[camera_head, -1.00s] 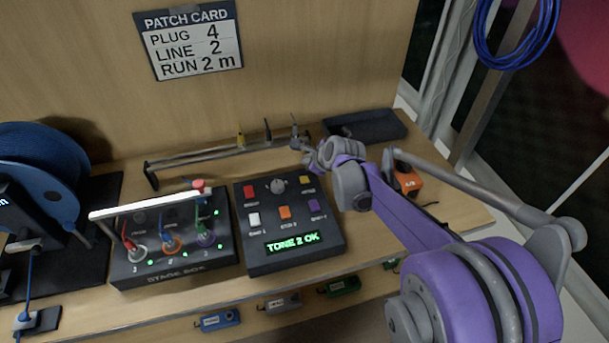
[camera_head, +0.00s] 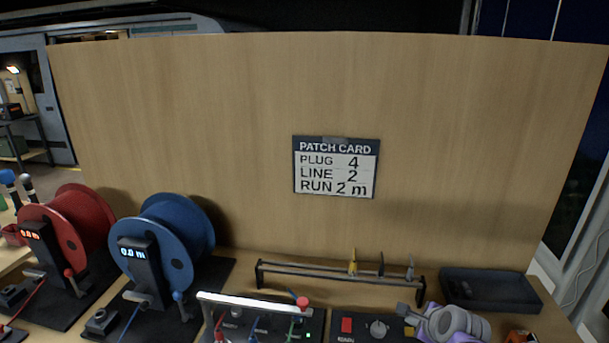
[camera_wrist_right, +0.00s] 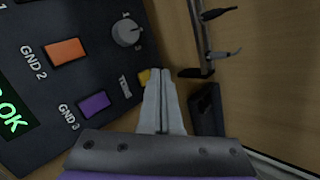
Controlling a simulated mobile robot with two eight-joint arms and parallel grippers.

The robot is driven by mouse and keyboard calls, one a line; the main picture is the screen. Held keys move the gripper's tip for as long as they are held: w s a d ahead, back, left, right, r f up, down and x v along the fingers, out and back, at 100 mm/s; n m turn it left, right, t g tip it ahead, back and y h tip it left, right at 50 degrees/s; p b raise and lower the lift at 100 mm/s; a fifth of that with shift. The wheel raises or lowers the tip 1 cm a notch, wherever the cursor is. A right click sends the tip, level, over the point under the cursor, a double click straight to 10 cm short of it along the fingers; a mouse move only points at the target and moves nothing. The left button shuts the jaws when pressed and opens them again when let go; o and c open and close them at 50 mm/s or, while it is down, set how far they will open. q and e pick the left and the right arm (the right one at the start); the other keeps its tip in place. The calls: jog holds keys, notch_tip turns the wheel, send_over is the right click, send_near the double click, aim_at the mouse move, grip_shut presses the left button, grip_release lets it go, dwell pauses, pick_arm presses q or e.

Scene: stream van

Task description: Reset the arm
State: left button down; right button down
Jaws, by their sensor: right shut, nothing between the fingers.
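My right gripper (camera_head: 408,312) is at the lower right of the head view, in front of the rack and over the right part of the button box (camera_head: 347,327). Its purple and grey arm is mostly cut off by the bottom edge. In the right wrist view the two grey fingers (camera_wrist_right: 162,90) are together with nothing between them. They point past the yellow button (camera_wrist_right: 144,76) at the box's edge; I cannot tell whether they touch anything. My left gripper is in neither view.
A rack (camera_head: 330,277) with several plugs stands behind the boxes, and a dark tray (camera_head: 488,291) lies to its right. The stage box (camera_head: 250,319) has a white bar above it. Blue (camera_head: 183,240) and red (camera_head: 75,232) reels stand left. A patch card (camera_head: 336,167) hangs on the board.

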jog(key=s+a+f+n+g, duration=0.1)
jog(key=s+a+n, duration=0.3)
jog(key=s+n, duration=0.4)
jog(key=s+a+f+n+g, duration=0.1)
jog(key=s+a+n, duration=0.3)
jog(key=s+n, duration=0.4)
jog(key=s+a+f+n+g+p, duration=0.1)
jog(key=s+a+n, duration=0.3)
jog(key=s+n, duration=0.4)
jog(key=shift+s+a+f+n, duration=0.3)
jog(key=shift+s+f, duration=0.1)
jog(key=shift+s, duration=0.3)
jog(key=c, duration=1.5)
grip_release()
jog(key=shift+c, duration=0.2)
